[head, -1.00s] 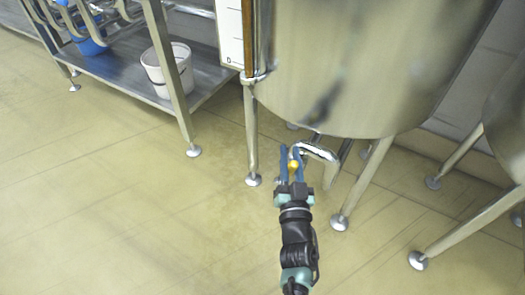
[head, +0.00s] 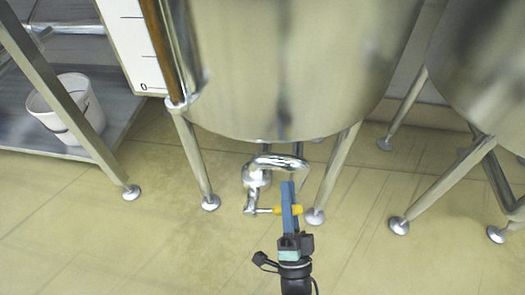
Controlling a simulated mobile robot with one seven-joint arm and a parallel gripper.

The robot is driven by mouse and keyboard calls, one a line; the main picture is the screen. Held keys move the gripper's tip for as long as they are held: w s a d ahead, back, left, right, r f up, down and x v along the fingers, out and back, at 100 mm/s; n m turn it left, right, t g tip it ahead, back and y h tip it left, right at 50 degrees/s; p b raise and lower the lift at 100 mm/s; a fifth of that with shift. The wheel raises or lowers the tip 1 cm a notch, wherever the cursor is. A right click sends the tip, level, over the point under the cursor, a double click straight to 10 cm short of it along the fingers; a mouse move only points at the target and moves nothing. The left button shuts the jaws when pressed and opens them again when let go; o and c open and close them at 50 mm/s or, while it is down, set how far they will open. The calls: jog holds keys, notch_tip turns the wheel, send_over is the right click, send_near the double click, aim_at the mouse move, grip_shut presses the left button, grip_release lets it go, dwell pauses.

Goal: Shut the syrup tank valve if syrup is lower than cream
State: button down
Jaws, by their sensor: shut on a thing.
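A large steel tank (head: 290,70) on legs fills the upper middle of the head view. A sight tube with brown liquid (head: 160,45) and a white scale marked 0 (head: 130,40) run up its left side. I cannot read a tank name. Under the tank a curved outlet pipe (head: 278,161) leads to a valve (head: 255,178). The valve's handle (head: 264,210) points right and ends in a yellow grip (head: 296,209). My gripper (head: 290,195) is shut on the yellow grip, its blue fingers hiding part of it.
A second steel tank (head: 490,75) stands at the right, its legs (head: 440,185) close by. A steel shelf (head: 100,125) at the left holds a white bucket (head: 70,108). The tiled floor (head: 130,245) in front is clear.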

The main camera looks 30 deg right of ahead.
jog(key=shift+s+d+f+m+g+h+b, duration=0.15)
jog(key=shift+f+m+g+h+b, duration=0.4)
jog(key=shift+m+h, duration=0.6)
jog(key=shift+s+d+f+m+g+h+b, duration=0.2)
jog(key=shift+f+m+h+b, duration=0.6)
jog(key=shift+m, duration=0.7)
jog(key=shift+w+d+f+m+g+h+b, duration=0.1)
jog(key=shift+f+m+g+h+b, duration=0.3)
jog(key=shift+m+h+b, duration=0.7)
jog(key=shift+s+m+p, duration=0.15)
jog(key=shift+m+p, duration=0.15)
jog(key=shift+m, duration=0.05)
jog(key=c, duration=0.7)
grip_release()
jog(key=shift+r, duration=0.1)
jog(key=p+v, duration=0.1)
jog(key=v, duration=1.2)
jog(key=shift+s+r, duration=0.1)
jog(key=shift+r, duration=0.1)
jog(key=shift+a, duration=0.1)
